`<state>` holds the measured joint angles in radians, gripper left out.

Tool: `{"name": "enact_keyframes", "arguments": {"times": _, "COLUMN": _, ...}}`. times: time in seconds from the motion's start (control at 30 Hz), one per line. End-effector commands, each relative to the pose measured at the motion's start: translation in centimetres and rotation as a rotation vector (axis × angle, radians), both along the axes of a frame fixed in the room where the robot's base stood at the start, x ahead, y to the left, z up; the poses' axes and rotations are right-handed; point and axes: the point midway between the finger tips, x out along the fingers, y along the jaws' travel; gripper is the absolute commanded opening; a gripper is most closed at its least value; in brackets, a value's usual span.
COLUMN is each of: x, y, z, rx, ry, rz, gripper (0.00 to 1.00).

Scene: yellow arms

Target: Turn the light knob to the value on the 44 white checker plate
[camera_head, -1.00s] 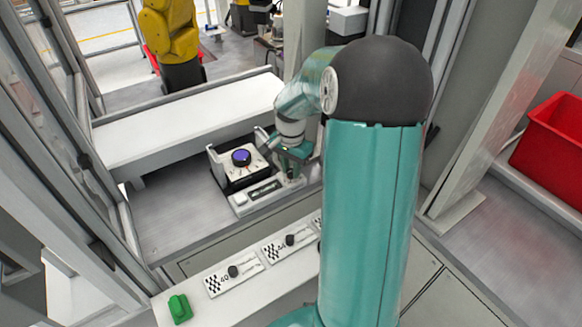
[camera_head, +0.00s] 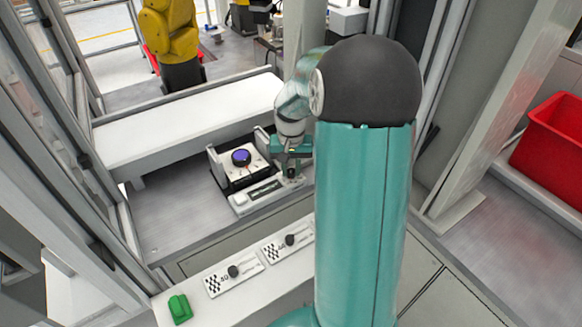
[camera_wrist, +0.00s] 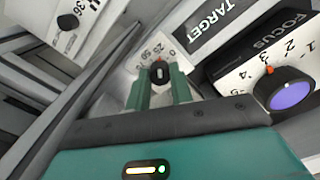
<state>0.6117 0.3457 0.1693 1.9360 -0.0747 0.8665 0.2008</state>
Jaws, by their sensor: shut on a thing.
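In the wrist view, the light knob (camera_wrist: 159,73) is a small black knob with a red mark, on a white dial plate marked 0, 25, 50 and 75. My gripper (camera_wrist: 160,80) has one teal finger on each side of it and is shut on it. In the head view, my gripper (camera_head: 291,172) is low at the right end of the device, and the knob is hidden there. Two white checker plates with black knobs, a nearer one (camera_head: 235,287) and a farther one (camera_head: 281,252), lie on the front ledge; their numbers are too small to read surely.
A purple-topped focus knob (camera_wrist: 290,94) with a 1, 2, 3 scale stands beside my gripper, near a TARGET label (camera_wrist: 215,22). A plate reading 36 (camera_wrist: 75,30) is at upper left. A green block (camera_head: 180,308) lies on the ledge. A red bin (camera_head: 555,140) is at right.

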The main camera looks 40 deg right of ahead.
Motion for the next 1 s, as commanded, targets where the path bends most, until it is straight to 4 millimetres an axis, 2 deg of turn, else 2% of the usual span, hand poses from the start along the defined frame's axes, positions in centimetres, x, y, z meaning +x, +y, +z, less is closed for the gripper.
{"name": "enact_keyframes", "arguments": {"times": 0.57, "x": 0.06, "y": -0.08, "z": 0.08, "rx": -0.002, "ry": -0.002, "rz": 0.046, "gripper": 0.00}}
{"name": "enact_keyframes", "arguments": {"times": 0.6, "x": 0.06, "y": -0.08, "z": 0.08, "rx": -0.002, "ry": -0.002, "rz": 0.046, "gripper": 0.26}}
{"name": "enact_keyframes", "arguments": {"times": 0.7, "x": 0.05, "y": -0.06, "z": 0.07, "rx": -0.002, "ry": -0.002, "rz": 0.046, "gripper": 0.44}}
{"name": "enact_keyframes", "arguments": {"times": 1.0, "x": 0.04, "y": -0.03, "z": 0.15, "rx": -0.001, "ry": -0.002, "rz": 0.045, "gripper": 0.44}}
